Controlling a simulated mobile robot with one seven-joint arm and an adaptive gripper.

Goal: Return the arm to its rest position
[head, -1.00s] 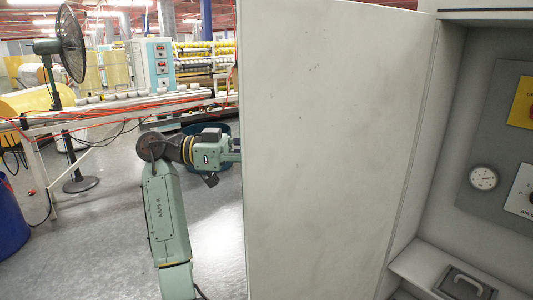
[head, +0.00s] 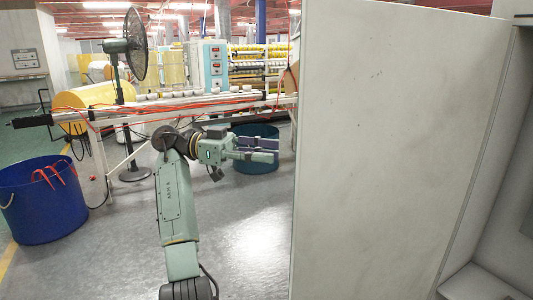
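My green arm rises at the middle of the head view, its forearm bent over to point right. My gripper (head: 275,150) is at its end, with two dark fingers held apart and nothing seen between them. It is just left of the large pale cabinet door (head: 390,140), with a small gap in the picture between fingertips and door edge.
The open door and cabinet (head: 500,240) fill the right side. A blue bin (head: 40,208) with red strips stands at left. A dark teal bin (head: 257,163) is behind my gripper. A fan (head: 135,45) and winding machine stand behind. The grey floor between is clear.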

